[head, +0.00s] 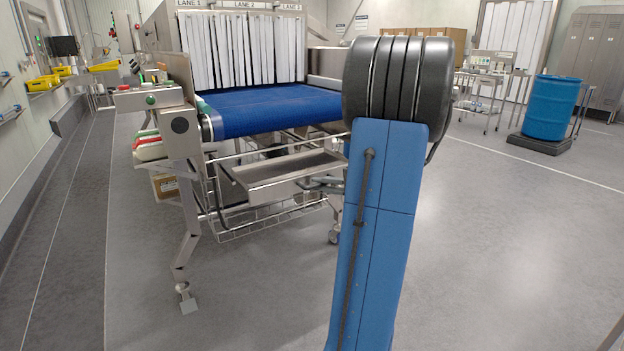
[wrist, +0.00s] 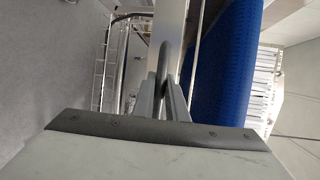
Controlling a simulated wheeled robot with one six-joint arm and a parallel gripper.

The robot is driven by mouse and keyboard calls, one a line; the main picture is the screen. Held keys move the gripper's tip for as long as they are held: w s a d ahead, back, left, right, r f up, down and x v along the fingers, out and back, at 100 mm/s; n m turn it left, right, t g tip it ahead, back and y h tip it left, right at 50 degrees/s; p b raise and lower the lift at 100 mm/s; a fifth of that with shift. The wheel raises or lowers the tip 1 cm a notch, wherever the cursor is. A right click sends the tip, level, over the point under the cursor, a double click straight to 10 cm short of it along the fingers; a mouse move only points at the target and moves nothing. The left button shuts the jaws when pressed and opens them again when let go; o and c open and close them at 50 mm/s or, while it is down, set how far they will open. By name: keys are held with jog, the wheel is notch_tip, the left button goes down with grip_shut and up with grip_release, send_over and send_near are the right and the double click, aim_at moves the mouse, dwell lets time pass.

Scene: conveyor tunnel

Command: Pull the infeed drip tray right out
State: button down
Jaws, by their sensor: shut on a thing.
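The infeed drip tray (head: 283,190) is a shallow steel tray below the front end of the blue belt in the head view. It juts out from under the belt towards me, and its right end is hidden behind my blue arm. My gripper (head: 326,185) is at the tray's front right, partly hidden by my arm. In the wrist view my gripper (wrist: 168,88) is shut on a thin dark bar, which looks like the tray's handle (wrist: 163,60). A pale metal strip beyond it looks like the tray's front.
The blue belt (head: 265,112) lies above the tray. A wire rack (head: 262,222) hangs below it, and a steel frame leg (head: 187,225) stands at left. The floor (head: 255,305) in front is clear. A blue drum (head: 551,107) stands far right.

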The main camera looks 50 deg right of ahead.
jog(key=shift+s+a, duration=0.2)
jog(key=shift+s, duration=0.65)
jog(key=shift+s+a, duration=0.2)
jog(key=shift+s, duration=0.7)
jog(key=shift+s+a, duration=0.2)
jog(key=shift+s, duration=0.65)
jog(key=c, duration=1.8)
grip_release()
jog(key=shift+o, duration=0.2)
jog(key=v, duration=1.7)
jog(key=shift+s, duration=0.2)
